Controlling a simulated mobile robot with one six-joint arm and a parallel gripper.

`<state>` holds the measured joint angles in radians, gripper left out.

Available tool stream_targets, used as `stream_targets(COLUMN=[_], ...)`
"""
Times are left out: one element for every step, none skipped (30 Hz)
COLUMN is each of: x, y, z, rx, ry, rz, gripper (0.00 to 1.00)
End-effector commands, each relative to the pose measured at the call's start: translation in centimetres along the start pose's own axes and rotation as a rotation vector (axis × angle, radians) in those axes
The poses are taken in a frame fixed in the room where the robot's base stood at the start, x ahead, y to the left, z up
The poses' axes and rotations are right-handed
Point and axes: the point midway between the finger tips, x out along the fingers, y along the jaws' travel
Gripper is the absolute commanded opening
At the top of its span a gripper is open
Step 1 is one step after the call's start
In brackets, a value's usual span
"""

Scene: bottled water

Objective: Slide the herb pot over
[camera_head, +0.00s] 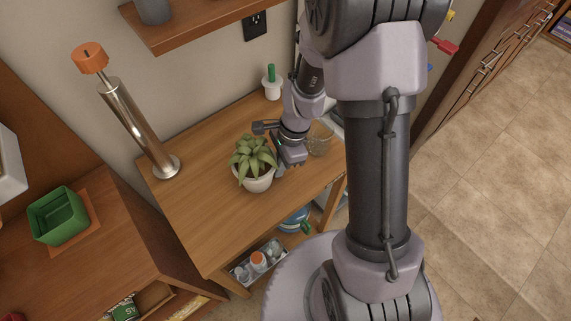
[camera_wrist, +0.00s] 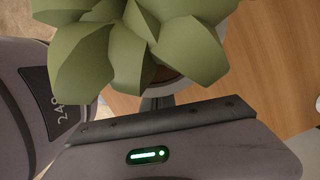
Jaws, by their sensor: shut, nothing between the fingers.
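The herb pot (camera_head: 258,182) is a white pot with a pale green, broad-leaved plant, standing upright on the wooden table. My gripper (camera_head: 282,170) is low over the table, right beside the pot on its right side. It is shut and holds nothing. In the wrist view the plant's leaves (camera_wrist: 140,40) fill the upper left and hide most of the pot. My shut fingertips (camera_wrist: 157,102) show just below the leaves, at the pot's side. I cannot tell whether they touch it.
A steel cylinder with an orange top (camera_head: 130,115) stands at the table's left back. A glass container (camera_head: 319,138) is close to my gripper's right. The table (camera_head: 205,215) is clear left of the herb pot.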

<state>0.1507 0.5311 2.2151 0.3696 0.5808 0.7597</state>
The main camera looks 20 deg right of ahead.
Motion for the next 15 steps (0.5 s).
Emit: stream_targets(x=[0.0,0.0,0.0,-0.1,-0.1,-0.1,0.0,0.0,0.1,0.2,0.4,0.6,0.8,1.0,1.3], y=[0.0,0.0,0.0,0.0,0.0,0.0,0.0,0.0,0.0,0.0,0.0,-0.1,-0.1,0.0,0.0], z=[0.0,0.0,0.0,0.0,0.0,0.0,0.1,0.2,0.6,1.1,1.7,2.6,3.5,4.4,5.5], rx=[0.0,0.0,0.0,0.0,0.0,0.0,-0.001,-0.001,-0.003,-0.004,-0.005,-0.007,-0.008,-0.008,-0.008], ry=[0.0,0.0,0.0,0.0,0.0,0.0,0.0,0.0,0.0,0.0,0.0,0.0,0.0,0.0,0.0], rz=[0.0,0.0,0.0,0.0,0.0,0.0,0.0,0.0,0.0,0.001,0.001,0.0,0.001,0.001,0.001], gripper=[0.0,0.0,0.0,0.0,0.0,0.0,0.0,0.0,0.0,0.0,0.0,0.0,0.0,0.0,0.0])
